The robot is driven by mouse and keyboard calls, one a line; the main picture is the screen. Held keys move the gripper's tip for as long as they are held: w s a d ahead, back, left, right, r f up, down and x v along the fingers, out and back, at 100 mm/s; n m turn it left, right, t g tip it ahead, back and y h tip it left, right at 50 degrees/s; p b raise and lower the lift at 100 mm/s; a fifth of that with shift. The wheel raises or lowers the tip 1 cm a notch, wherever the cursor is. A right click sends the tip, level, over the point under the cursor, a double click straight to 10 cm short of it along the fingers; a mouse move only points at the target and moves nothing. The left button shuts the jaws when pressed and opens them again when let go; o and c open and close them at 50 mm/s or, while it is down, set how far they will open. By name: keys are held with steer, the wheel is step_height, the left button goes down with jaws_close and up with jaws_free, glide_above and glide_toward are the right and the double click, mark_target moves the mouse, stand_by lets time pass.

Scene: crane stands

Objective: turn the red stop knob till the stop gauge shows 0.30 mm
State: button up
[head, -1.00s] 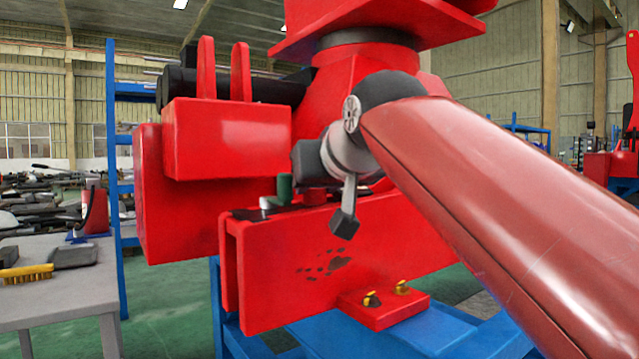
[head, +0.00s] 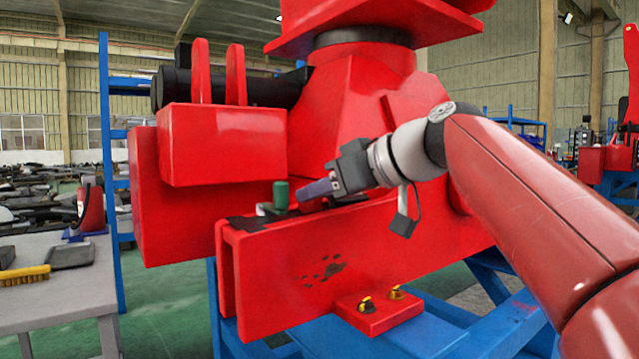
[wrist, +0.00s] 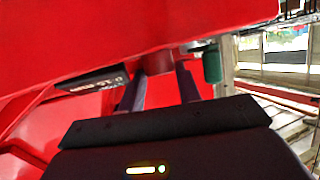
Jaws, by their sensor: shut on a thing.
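My gripper (head: 316,190) reaches in from the right, level with the top of the red beam (head: 345,245). In the wrist view its two purple fingers (wrist: 160,74) stand on either side of the red stop knob (wrist: 156,61) and are shut on it. In the head view the fingers hide the knob. The stop gauge (wrist: 92,81) is a small dark display to the left of the fingers in the wrist view. Its pale digits are tilted and too blurred to read surely.
A green knob (head: 281,196) stands close to the left of the fingertips; it also shows in the wrist view (wrist: 212,65). The red crane body (head: 350,110) rises behind. A grey table (head: 60,300) with a yellow brush (head: 25,275) is at the left.

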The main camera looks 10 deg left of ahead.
steer(key=shift+w+d+n+g+y+p, duration=0.15)
steer(key=shift+n+g+p, duration=0.15)
steer(key=shift+n+g, duration=0.3)
steer(key=shift+w+a+n+g+y+p, duration=0.15)
steer(key=shift+n+g+p, duration=0.1)
steer(key=shift+n+g, duration=0.35)
steer(key=shift+d, duration=0.1)
steer(key=o, duration=0.7)
steer(key=shift+s+f, duration=0.1)
steer(key=shift+s, duration=0.05)
